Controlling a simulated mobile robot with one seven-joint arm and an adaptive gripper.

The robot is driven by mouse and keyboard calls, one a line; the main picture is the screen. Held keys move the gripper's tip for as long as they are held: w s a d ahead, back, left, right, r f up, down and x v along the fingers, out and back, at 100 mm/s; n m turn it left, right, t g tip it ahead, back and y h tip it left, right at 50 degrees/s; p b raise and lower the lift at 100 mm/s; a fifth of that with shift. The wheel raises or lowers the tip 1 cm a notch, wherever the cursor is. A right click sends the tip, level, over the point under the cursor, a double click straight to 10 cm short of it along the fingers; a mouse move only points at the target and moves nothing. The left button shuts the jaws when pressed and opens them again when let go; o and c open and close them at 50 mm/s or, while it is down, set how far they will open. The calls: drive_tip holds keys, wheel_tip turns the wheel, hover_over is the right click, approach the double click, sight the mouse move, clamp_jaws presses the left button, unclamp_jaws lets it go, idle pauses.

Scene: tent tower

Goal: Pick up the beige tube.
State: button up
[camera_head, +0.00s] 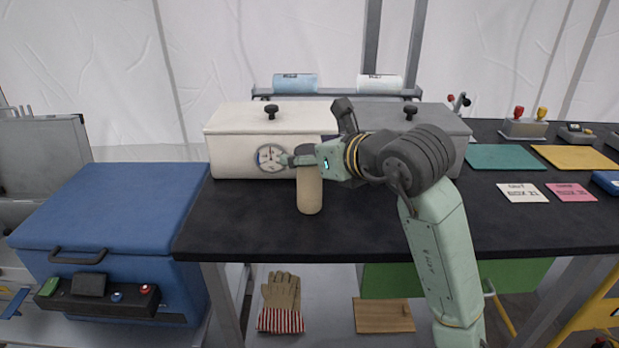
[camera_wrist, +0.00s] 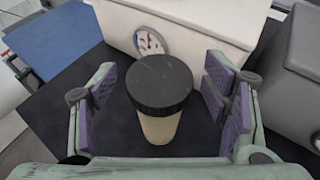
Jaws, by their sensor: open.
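The beige tube (camera_head: 310,193) stands upright on the black table (camera_head: 235,225), in front of the white box. In the wrist view the tube (camera_wrist: 160,128) shows its dark round cap (camera_wrist: 160,82) on top. My gripper (camera_wrist: 160,95) is open, with one purple-padded finger on each side of the tube and a gap visible on both sides. In the head view my gripper (camera_head: 305,160) is at the upper part of the tube and partly hides its cap.
A white box (camera_head: 235,140) with a round gauge (camera_head: 270,157) stands close behind the tube, and a grey box (camera_head: 455,135) is to its right. A blue chest (camera_head: 115,205) stands left of the table. The table's front left is clear.

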drive_tip(key=shift+w+a+f, duration=0.15)
drive_tip(key=shift+w, duration=0.05)
drive_tip(key=shift+c, duration=0.4)
clamp_jaws()
idle(0.4)
